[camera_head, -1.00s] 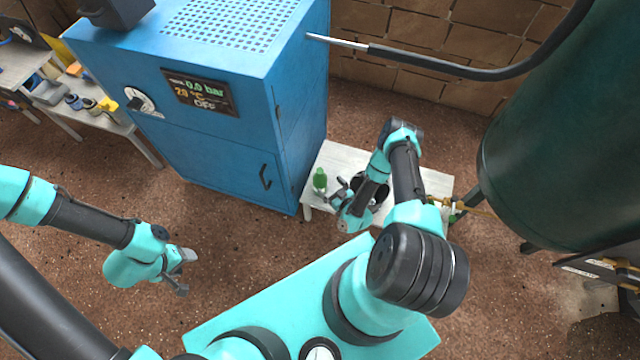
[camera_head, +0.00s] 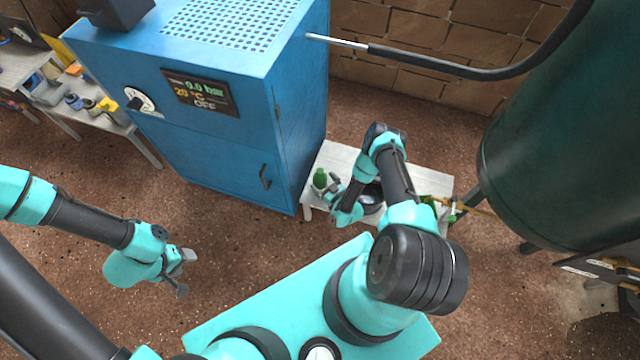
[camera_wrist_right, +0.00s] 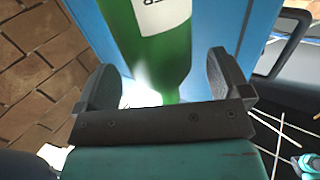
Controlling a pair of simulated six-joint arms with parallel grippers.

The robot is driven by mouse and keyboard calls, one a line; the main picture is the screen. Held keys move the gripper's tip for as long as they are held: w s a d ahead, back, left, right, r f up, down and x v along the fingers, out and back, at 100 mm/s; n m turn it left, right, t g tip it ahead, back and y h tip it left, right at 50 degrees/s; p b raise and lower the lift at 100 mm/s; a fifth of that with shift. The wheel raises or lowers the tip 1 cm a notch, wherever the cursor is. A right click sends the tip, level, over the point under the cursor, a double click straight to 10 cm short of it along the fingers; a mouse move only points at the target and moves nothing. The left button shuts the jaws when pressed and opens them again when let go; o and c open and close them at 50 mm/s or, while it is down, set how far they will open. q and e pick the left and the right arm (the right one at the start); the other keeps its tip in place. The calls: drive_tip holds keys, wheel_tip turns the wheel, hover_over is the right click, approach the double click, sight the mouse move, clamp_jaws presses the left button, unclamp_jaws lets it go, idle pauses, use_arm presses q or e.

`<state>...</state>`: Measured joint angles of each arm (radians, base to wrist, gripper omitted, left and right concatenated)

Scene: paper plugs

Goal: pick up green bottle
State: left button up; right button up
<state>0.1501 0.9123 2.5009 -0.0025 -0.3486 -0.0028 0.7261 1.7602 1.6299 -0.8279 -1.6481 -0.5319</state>
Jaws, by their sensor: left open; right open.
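The green bottle (camera_head: 319,178) stands on a small white table beside the blue cabinet. In the right wrist view the bottle (camera_wrist_right: 160,40) has a white label and lies between the two open fingers, with a gap on each side. My right gripper (camera_head: 330,189) is open and close beside the bottle in the head view. It also shows in the right wrist view (camera_wrist_right: 162,82). My left gripper (camera_head: 184,271) is open and empty above the brown floor at the left, far from the bottle.
The blue cabinet (camera_head: 215,130) rises just left of the white table (camera_head: 338,160). A dark bowl-like object (camera_head: 371,198) sits on the table, partly hidden by my right arm. A large dark green tank (camera_head: 560,150) stands at the right. A black hose (camera_head: 440,68) hangs above.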

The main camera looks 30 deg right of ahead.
drive_tip(key=shift+w+a+f, duration=0.1)
drive_tip(key=shift+w+a, duration=0.1)
drive_tip(key=shift+w, duration=1.1)
drive_tip(key=shift+c, duration=0.3)
drive_tip(key=c, duration=0.9)
drive_tip(key=shift+o, duration=0.2)
